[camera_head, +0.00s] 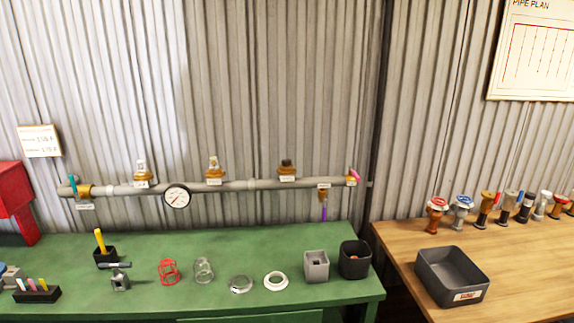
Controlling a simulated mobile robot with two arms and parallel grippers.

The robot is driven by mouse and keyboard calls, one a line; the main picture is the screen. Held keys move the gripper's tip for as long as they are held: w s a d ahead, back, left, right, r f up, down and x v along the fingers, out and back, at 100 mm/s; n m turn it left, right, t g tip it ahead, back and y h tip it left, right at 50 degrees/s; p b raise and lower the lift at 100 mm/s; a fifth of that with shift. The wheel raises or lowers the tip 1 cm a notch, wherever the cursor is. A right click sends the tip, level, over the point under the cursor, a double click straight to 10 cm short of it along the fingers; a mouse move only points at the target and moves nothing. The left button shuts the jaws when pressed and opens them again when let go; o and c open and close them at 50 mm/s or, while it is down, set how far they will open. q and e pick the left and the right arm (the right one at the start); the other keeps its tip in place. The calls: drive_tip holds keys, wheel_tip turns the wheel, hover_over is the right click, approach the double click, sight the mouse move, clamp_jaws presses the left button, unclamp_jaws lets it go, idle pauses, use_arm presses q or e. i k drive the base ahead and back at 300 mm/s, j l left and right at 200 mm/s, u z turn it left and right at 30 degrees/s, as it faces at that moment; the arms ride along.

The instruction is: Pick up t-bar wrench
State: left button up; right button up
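A T-shaped tool with a dark crossbar (115,265), which looks like the t-bar wrench, stands upright in a small grey holder (120,284) on the green bench (230,250), left of the middle. Its lower part is hidden in the holder. Just behind it, a yellow-handled tool (100,240) stands in a black block (106,258). Neither of my grippers is in the head view.
Right of the wrench are a red cage (168,271), a clear cage (203,269), two rings, a grey box (316,265) and a black bin (354,270). A pen holder (37,294) is at left. A pipe with a gauge (177,197) runs behind.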

sight(118, 277)
drive_tip(key=u, duration=1.35)
